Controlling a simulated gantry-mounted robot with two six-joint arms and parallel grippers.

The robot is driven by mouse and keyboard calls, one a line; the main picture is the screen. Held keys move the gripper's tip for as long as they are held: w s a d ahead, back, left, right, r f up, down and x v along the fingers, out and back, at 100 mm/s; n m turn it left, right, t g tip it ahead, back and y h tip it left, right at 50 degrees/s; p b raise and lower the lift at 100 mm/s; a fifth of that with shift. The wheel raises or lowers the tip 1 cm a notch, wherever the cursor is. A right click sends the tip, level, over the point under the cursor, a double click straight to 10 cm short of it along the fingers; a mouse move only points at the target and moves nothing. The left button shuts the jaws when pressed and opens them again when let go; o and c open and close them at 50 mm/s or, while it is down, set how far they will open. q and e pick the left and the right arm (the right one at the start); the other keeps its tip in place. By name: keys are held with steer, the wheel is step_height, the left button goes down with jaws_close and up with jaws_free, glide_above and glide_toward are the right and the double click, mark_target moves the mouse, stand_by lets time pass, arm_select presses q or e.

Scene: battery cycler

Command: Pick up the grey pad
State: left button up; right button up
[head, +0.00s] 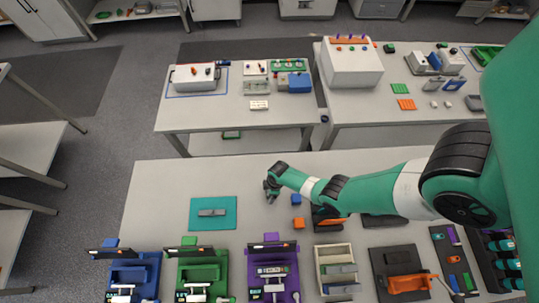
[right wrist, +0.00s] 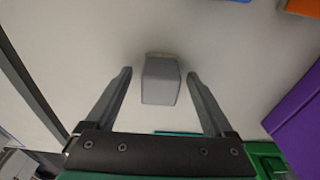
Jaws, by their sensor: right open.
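The grey pad (right wrist: 161,82) shows in the right wrist view as a small light-grey block on the pale table top. My right gripper (right wrist: 160,75) is open, with one finger on each side of the pad and a gap visible on both sides. I cannot tell how far the fingertips are above the table. In the head view the right gripper (head: 270,188) hangs over the middle of the near table, and the pad is not clearly visible beneath it. My left gripper is not in view.
A blue block (head: 296,199) and an orange block (head: 298,222) lie right of the gripper. A teal mat (head: 198,222) with a grey item lies to the left. Blue (head: 148,270), green (head: 216,271) and purple (head: 288,259) stations line the front. The table's far left is clear.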

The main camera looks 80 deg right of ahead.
steer(key=shift+r, duration=0.1)
steer(key=c, duration=1.4)
steer(key=shift+r, duration=0.1)
